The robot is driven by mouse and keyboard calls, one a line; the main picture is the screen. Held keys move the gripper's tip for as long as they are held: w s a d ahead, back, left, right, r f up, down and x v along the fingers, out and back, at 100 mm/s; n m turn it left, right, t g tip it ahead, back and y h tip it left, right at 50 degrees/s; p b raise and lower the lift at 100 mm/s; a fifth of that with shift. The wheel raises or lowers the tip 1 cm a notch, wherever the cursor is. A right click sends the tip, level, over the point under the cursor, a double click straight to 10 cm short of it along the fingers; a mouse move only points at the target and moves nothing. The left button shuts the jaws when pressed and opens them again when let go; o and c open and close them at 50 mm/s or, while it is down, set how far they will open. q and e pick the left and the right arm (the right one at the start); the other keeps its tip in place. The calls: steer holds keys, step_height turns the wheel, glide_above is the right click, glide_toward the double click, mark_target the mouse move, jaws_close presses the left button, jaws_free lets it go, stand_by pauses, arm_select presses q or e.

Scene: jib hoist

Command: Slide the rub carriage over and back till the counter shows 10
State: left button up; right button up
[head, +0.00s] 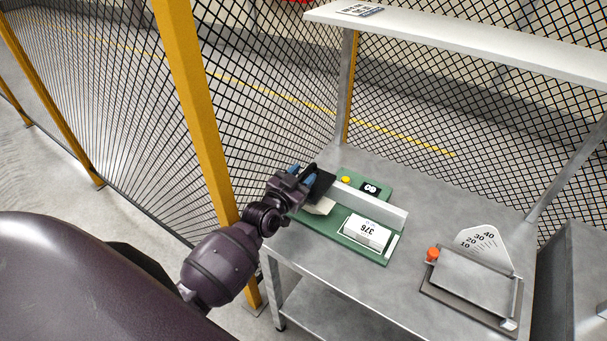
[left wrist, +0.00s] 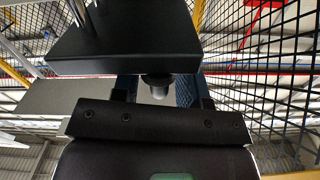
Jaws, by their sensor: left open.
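The rub rig has a green base (head: 316,226) on the grey bench, with a pale rail (head: 372,207) along it. The black carriage (head: 321,186) is at the left end of the rail, partly hidden by my gripper. The black counter (head: 370,188) stands behind the rail; its digits are too small to read surely. My left gripper (head: 303,175) is at the carriage, its blue fingers open. In the left wrist view, a dark knob (left wrist: 157,80) sits between the fingers, beside the black carriage block (left wrist: 125,45). I cannot tell whether they touch the knob.
A white block marked 376 (head: 366,232) lies on the green base, near a yellow button (head: 346,180). A grey plate device with an orange knob (head: 432,254) and a scale (head: 483,243) stands at the right. A shelf (head: 470,40) overhangs behind; a yellow fence post (head: 195,110) is left.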

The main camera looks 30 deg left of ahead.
arm_select(q)
steer(key=shift+w, duration=0.35)
jaws_close()
arm_select(e)
steer(key=shift+s, duration=0.1)
steer(key=shift+s+d+f, duration=0.1)
